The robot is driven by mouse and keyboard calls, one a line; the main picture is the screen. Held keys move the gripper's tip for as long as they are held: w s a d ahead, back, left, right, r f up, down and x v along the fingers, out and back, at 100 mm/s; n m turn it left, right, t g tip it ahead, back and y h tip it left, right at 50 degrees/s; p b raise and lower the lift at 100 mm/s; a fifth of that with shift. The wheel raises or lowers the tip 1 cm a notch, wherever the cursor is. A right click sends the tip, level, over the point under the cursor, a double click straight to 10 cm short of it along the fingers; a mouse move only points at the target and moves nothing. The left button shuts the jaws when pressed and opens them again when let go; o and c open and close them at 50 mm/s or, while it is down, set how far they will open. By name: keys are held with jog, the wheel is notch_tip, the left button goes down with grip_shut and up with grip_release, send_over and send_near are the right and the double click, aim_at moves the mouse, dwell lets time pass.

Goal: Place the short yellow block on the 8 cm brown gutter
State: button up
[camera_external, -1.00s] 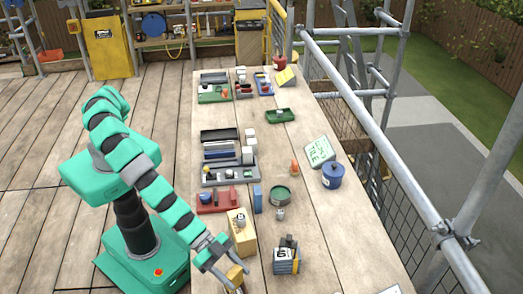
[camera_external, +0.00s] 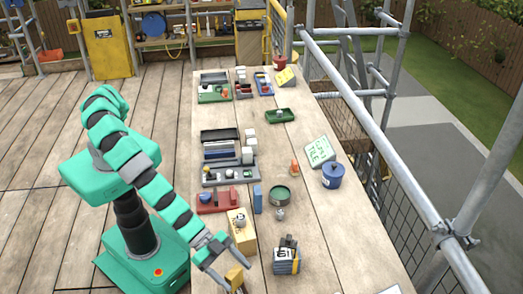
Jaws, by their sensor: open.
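My gripper (camera_external: 231,272) is open at the near edge of the table. A small yellow block (camera_external: 235,275) shows at its fingers, partly hidden by them. I cannot tell whether the fingers touch it, or whether it is the short one. A taller tan-yellow block (camera_external: 243,236) stands just behind the gripper, with a small light piece on top. I cannot make out a piece that is clearly the 8 cm brown gutter.
A dark grey block with a white label (camera_external: 286,259) stands right of the gripper. A red tray (camera_external: 218,205), a blue block (camera_external: 257,199) and a round green tin (camera_external: 280,196) lie farther back. A blue pot (camera_external: 332,176) stands at the right.

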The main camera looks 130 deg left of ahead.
jog(key=v, duration=1.1)
jog(key=shift+s, duration=0.3)
jog(key=shift+r, duration=0.1)
